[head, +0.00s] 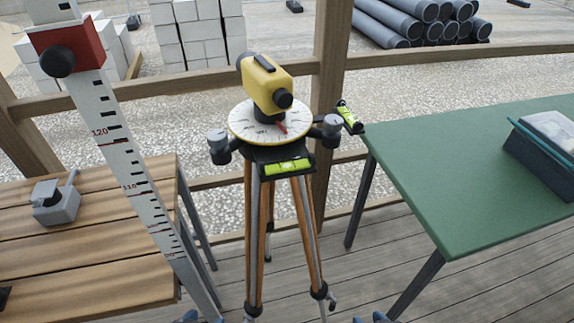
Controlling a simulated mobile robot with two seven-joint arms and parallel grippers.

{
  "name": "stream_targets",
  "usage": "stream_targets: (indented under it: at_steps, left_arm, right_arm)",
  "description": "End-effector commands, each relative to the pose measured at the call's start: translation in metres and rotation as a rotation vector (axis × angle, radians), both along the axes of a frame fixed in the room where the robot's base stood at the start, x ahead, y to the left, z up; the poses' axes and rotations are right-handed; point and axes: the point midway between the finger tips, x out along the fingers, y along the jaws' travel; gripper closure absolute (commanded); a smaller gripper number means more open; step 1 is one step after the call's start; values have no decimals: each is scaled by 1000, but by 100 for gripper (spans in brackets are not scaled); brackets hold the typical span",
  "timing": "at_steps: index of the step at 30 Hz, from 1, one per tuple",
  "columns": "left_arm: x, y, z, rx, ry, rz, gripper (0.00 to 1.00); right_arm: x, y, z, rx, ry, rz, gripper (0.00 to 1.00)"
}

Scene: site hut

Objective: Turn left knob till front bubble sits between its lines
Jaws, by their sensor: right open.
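The yellow levelling instrument (265,84) stands on a round white dial (242,122) atop a wooden-legged tripod (256,225). The left knob (219,143) is a grey cylinder at the dial's left; a similar right knob (331,126) is at its right. The front vial (287,168) is yellow-green in a black holder below the dial; its bubble is too small to place surely against the lines. My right gripper (368,319) shows only its blue tips at the bottom edge, open and away from the knobs. My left gripper (188,317) barely shows at the bottom edge, below the tripod head.
A second vial (350,117) sits right of the right knob. A measuring staff (125,160) with a red clamp leans at left, near a wooden table (100,255) bearing a grey device (56,201). A green table (450,170) holds a lidded box (545,150) at right. Railings stand behind.

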Motion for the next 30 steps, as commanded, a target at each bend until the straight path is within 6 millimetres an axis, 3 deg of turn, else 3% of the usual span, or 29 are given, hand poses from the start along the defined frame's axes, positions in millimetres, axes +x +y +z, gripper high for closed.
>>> stream_targets:
  at_steps: [13, 19, 23, 30]
  left_arm:
    - [-5, 6, -10, 19, 16, -9, 38]
    - [-4, 5, -3, 19, 13, -10, 38]
    - [-2, 5, 29, 21, 5, -9, 38]
    - [-1, 6, 110, 32, -37, -11, 38]
  right_arm:
    - [-1, -7, -6, -19, 6, 6, 57]
    - [-1, -6, 0, -18, 6, 6, 57]
    - [-2, -6, 28, -22, 5, 6, 57]
    - [-5, -7, 107, -36, -30, 11, 57]
